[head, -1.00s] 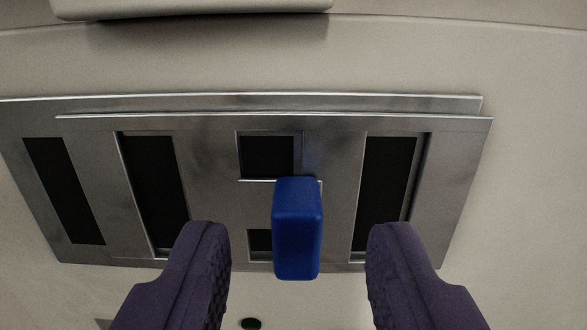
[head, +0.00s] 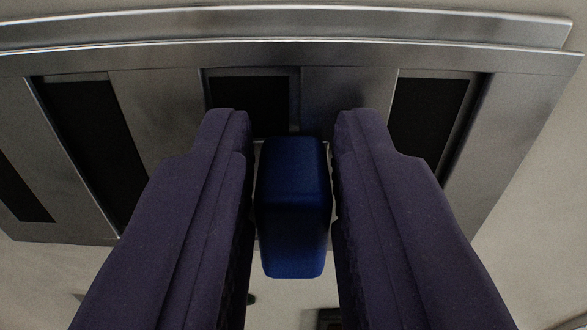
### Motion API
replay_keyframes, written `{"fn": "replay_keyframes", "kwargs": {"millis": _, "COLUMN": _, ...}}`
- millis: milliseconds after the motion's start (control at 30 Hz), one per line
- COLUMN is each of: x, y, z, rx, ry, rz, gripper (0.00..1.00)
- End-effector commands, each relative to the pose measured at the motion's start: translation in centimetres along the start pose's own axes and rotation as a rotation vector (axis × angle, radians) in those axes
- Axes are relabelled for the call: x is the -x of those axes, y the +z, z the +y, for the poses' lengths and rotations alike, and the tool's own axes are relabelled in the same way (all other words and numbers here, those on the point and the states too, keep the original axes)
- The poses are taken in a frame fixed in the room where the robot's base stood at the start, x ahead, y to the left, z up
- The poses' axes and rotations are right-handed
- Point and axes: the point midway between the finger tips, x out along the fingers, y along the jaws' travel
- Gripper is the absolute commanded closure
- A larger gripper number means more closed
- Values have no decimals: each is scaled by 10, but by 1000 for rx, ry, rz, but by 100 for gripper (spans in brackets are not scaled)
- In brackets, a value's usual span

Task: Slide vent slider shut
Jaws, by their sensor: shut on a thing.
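The vent slider is a flat grey metal plate (head: 345,95) with dark rectangular openings, set in a metal frame across the head view. Its blue knob (head: 291,205) sticks out toward me near the middle. My gripper (head: 292,145) has its two dark purple fingers on either side of the knob, shut on it. The dark slots (head: 430,115) to the right and left of the knob show black, so the vent looks at least partly open. The fingers hide the lower parts of the plate beside the knob.
A metal rail (head: 300,22) runs along the top of the vent. A pale beige panel (head: 535,190) surrounds the vent and is bare at the right. A small dark round thing and a dark box-like piece (head: 328,318) show below, partly hidden by the fingers.

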Motion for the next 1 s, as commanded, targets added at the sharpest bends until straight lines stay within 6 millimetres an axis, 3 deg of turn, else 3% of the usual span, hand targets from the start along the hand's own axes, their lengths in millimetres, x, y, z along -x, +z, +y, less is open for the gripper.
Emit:
{"fn": "replay_keyframes", "kwargs": {"millis": 233, "x": 0, "y": 3, "z": -32, "rx": -3, "ry": -3, "rz": 5, "gripper": 100}}
{"fn": "replay_keyframes", "kwargs": {"millis": 500, "x": 0, "y": -1, "z": -34, "rx": -1, "ry": -4, "rz": 2, "gripper": 100}}
{"fn": "replay_keyframes", "kwargs": {"millis": 533, "x": 0, "y": -1, "z": -35, "rx": -1, "ry": -4, "rz": 2, "gripper": 70}}
{"fn": "replay_keyframes", "kwargs": {"millis": 600, "x": 0, "y": -1, "z": -34, "rx": -1, "ry": -4, "rz": 1, "gripper": 54}}
{"fn": "replay_keyframes", "kwargs": {"millis": 867, "x": 0, "y": 0, "z": -33, "rx": -1, "ry": -2, "rz": 1, "gripper": 53}}
{"fn": "replay_keyframes", "kwargs": {"millis": 1000, "x": 10, "y": 1, "z": -33, "rx": -2, "ry": -1, "rz": 0, "gripper": 53}}
